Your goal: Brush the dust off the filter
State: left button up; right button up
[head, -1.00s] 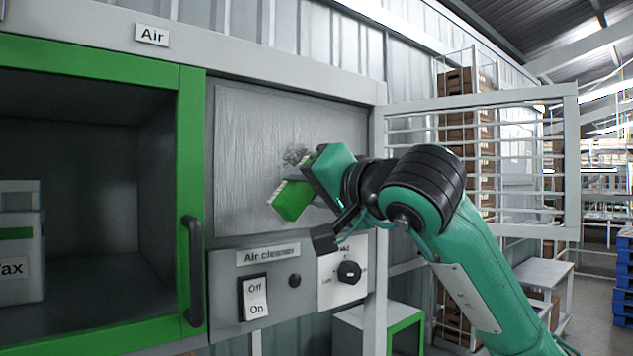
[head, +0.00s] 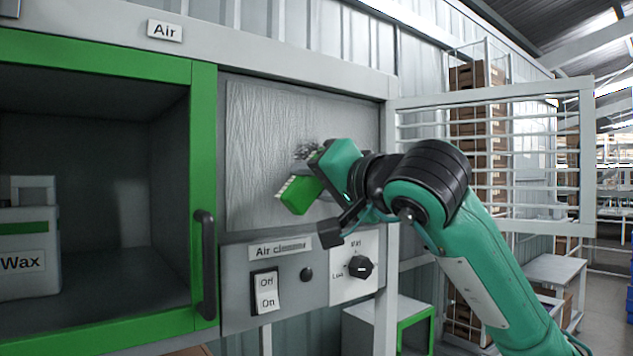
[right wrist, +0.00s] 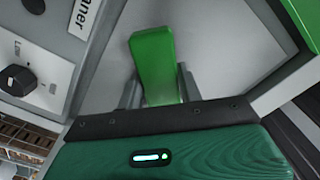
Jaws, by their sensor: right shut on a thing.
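The filter (head: 250,150) is a grey, finely creased panel set in the air cleaner's front in the head view. A dark grey dust patch (head: 304,150) shows near its right side, partly hidden behind my right gripper. My right gripper (head: 318,178) is shut on a green brush (head: 299,194) with pale bristles along one edge, tilted in front of the filter's lower right. I cannot tell whether the bristles touch the filter. In the right wrist view the brush's green body (right wrist: 153,62) sits between the fingers. My left gripper is not in view.
A barred cover (head: 588,165) stands swung open to the right, beside my right arm. Below the filter are an off/on switch (head: 265,291) and a knob (head: 360,266). A green-framed cabinet (head: 205,130) with a wax container (head: 25,262) is at left.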

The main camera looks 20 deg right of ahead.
jog(key=shift+w+a, duration=0.25)
jog(key=shift+w, duration=0.45)
jog(key=shift+d, duration=0.1)
